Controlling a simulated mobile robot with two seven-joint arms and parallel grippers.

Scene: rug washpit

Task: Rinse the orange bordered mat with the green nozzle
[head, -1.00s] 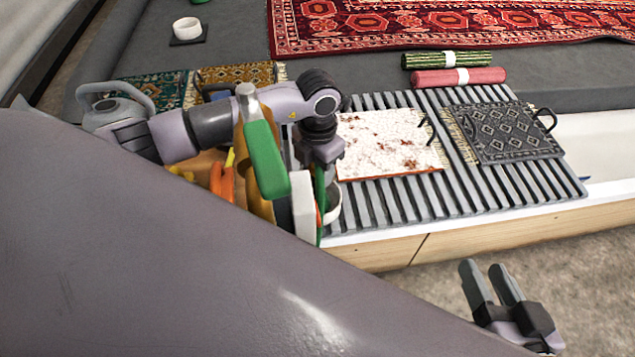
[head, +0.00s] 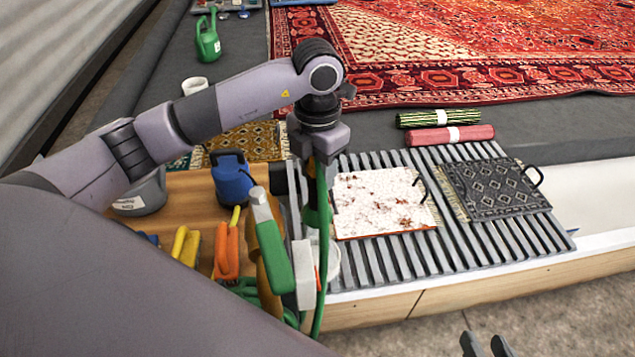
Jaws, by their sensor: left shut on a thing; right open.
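The orange bordered mat (head: 382,204) lies flat on the grey slatted rack. Its face is white with reddish-brown patches, and an orange edge shows along the front. My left gripper (head: 318,160) points down just left of the mat, shut on the green nozzle (head: 317,210). The nozzle hangs upright, its green hose running down past the rack's front left corner. The fingertips are partly hidden by the wrist. My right gripper (head: 486,346) is open and empty, low at the bottom edge, partly out of view.
A dark patterned mat (head: 494,188) with a black handle lies right on the slatted rack (head: 455,255). Green (head: 438,118) and red (head: 452,135) rolls lie behind. A wooden surface (head: 190,195) at left carries a blue container (head: 232,180); several coloured handled tools crowd before it.

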